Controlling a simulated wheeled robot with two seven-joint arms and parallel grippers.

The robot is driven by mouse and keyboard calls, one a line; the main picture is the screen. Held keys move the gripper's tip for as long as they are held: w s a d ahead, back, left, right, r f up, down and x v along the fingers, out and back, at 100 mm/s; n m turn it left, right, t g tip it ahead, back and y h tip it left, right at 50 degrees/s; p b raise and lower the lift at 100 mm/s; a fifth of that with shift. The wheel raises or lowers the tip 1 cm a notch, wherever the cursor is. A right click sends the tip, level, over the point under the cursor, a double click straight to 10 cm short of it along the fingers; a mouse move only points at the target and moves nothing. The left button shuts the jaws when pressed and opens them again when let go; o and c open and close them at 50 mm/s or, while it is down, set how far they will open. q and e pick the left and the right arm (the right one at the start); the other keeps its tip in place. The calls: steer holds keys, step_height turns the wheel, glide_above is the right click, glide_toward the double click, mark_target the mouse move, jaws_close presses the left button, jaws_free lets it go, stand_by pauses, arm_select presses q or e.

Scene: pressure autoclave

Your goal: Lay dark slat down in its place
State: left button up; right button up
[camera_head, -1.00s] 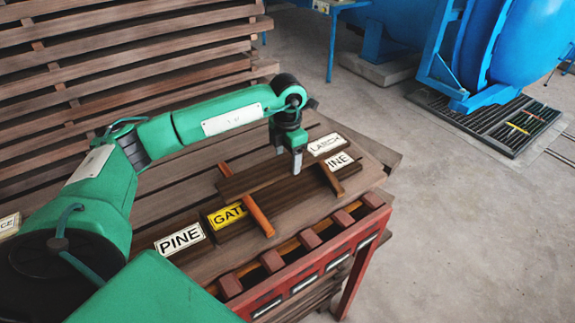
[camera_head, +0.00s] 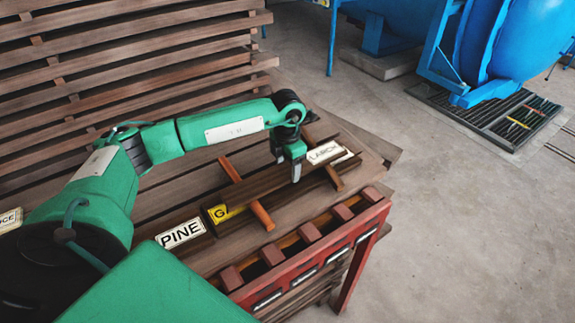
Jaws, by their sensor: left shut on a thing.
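The dark slat (camera_head: 255,189) is a long thin brown board in the middle of the head view. It lies across two orange-brown cross sticks, the left one (camera_head: 262,216) and the right one (camera_head: 333,178). I cannot tell whether it touches them. My left gripper (camera_head: 295,172) points down and is shut on the slat, right of its middle. The slat's left end covers part of a yellow label (camera_head: 220,213), leaving only a "G" clear. My right gripper is not in view.
A white PINE label (camera_head: 181,232) and a LARCH label (camera_head: 323,152) lie on the wooden bench. A red slotted rack (camera_head: 330,247) runs along its front. Slatted timber (camera_head: 120,60) stacks behind.

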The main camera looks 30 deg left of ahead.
mark_target(288, 170)
arm_select(q)
steer(key=o, duration=1.3)
steer(key=shift+r+p, duration=0.55)
steer(key=shift+p, duration=0.05)
steer(key=shift+r+b, duration=0.3)
step_height(288, 170, up, 11)
steer(key=b, duration=0.3)
steer(key=shift+r+b, duration=0.2)
steer(key=shift+b, duration=0.2)
